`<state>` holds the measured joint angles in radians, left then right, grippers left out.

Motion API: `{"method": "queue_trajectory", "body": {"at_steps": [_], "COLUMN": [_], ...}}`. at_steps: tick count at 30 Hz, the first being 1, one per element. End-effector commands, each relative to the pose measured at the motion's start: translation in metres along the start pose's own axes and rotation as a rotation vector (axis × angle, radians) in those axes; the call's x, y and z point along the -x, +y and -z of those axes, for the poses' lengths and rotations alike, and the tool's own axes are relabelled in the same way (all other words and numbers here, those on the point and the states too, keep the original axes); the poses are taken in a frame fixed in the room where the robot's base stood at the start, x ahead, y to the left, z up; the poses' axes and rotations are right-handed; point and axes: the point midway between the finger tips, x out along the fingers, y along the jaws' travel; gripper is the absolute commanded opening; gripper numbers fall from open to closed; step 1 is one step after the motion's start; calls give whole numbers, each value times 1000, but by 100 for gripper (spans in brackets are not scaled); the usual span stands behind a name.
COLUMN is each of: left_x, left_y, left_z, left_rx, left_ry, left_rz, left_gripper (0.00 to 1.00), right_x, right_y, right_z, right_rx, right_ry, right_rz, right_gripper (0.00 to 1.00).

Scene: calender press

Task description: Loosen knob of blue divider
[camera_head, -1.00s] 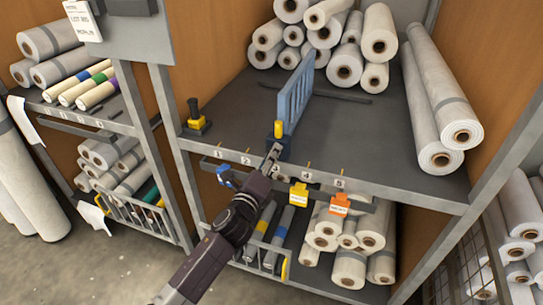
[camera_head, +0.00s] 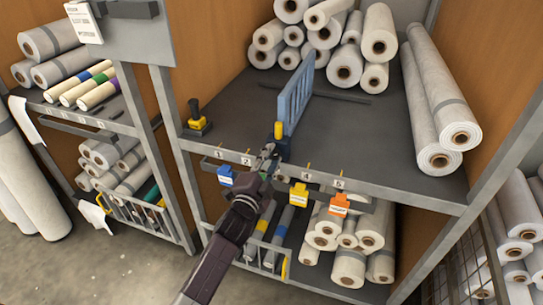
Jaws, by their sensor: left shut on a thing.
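The blue divider (camera_head: 296,95) stands upright on the dark shelf, a slatted panel with its foot at the front edge. A yellow upright part (camera_head: 278,130) shows at its front end, above my fingers. My left gripper (camera_head: 268,151) is at the foot of the divider, at the shelf's front edge. It is shut on the divider's knob, which its fingers mostly hide. My right gripper is not in view.
Numbered labels and a blue tag (camera_head: 225,175), yellow tag (camera_head: 298,194) and orange tag (camera_head: 339,204) line the front rail. A black and yellow stop (camera_head: 196,118) stands left on the shelf.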

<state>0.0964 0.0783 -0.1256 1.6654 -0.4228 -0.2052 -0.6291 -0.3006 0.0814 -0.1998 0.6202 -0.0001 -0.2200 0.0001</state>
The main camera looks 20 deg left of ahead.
Motion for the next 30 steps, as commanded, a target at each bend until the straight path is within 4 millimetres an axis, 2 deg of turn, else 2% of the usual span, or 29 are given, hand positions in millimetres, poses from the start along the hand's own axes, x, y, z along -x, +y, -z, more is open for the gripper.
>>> {"method": "queue_trajectory", "body": {"at_steps": [18,30], "left_x": [0,0], "left_y": [2,3], "left_z": [0,0], "left_rx": [580,843], "left_ry": [-4,-4], "left_rz": [-3,-3], "left_gripper": [2,2], "right_x": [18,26], "right_y": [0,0], "right_z": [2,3], "right_rx": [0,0], "right_ry": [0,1], "right_rz": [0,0], "right_gripper": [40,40]}}
